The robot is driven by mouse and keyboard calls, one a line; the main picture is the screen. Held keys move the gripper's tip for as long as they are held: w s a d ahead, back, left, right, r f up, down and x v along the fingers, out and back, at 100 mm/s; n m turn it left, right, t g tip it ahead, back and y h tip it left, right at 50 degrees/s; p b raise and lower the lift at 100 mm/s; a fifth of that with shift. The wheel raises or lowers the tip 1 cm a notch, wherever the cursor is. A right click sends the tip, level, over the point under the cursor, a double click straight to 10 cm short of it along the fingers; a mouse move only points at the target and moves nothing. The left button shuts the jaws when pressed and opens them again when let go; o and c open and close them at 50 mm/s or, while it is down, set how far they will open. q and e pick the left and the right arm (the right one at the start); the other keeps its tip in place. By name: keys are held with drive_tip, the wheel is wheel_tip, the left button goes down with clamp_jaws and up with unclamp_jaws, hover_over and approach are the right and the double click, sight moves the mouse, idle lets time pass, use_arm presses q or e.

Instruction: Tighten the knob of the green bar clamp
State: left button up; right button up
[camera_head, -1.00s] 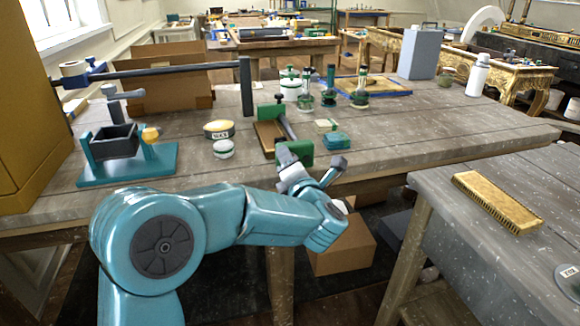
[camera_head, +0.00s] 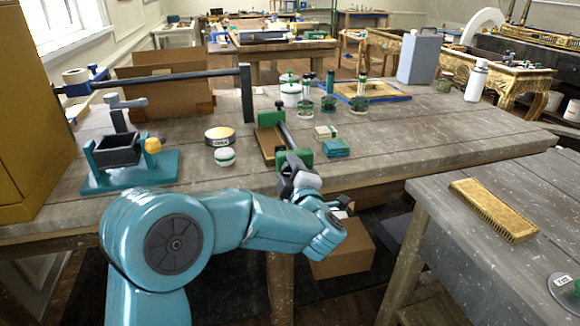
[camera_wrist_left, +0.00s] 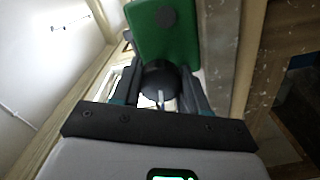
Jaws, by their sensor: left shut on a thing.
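The green bar clamp (camera_head: 270,118) lies near the front edge of the grey wooden workbench, around a brown board (camera_head: 267,143), with its dark bar running front to back. Its near green jaw (camera_head: 304,156) also shows large in the left wrist view (camera_wrist_left: 163,32). The clamp's dark round knob (camera_wrist_left: 160,78) sits in front of that jaw, between my fingers. My left gripper (camera_head: 297,170) is at the bench's front edge, shut on the knob, with one finger on each side. In the head view the gripper hides the knob. My right gripper is not in view.
Left of the clamp stand a wax tin (camera_head: 220,135), a small white jar (camera_head: 224,156) and a teal stand with a dark tray (camera_head: 117,151). A teal block (camera_head: 336,148) lies close on the right. A second table with a brush (camera_head: 493,208) is at right.

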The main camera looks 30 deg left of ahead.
use_arm(q)
drive_tip(key=m+p, duration=0.3)
drive_tip(key=m, duration=0.3)
drive_tip(key=shift+p, duration=0.3)
drive_tip(key=m+p, duration=0.2)
drive_tip(key=m, duration=0.2)
drive_tip(key=m+p, duration=0.2)
drive_tip(key=m, duration=0.1)
drive_tip(key=shift+r+m+p, duration=0.1)
drive_tip(key=shift+m+p, duration=0.2)
drive_tip(key=shift+m, duration=0.1)
drive_tip(key=m+p, duration=0.4)
drive_tip(key=m, duration=0.2)
drive_tip(key=shift+w+d, duration=0.1)
drive_tip(key=shift+d, duration=0.05)
drive_tip(key=m+p, duration=0.2)
drive_tip(key=m, duration=0.2)
drive_tip(key=shift+m, duration=0.3)
drive_tip(key=shift+d+m+p, duration=0.1)
drive_tip(key=shift+m+p, duration=0.5)
drive_tip(key=shift+m, duration=0.5)
drive_tip(key=shift+f, duration=0.2)
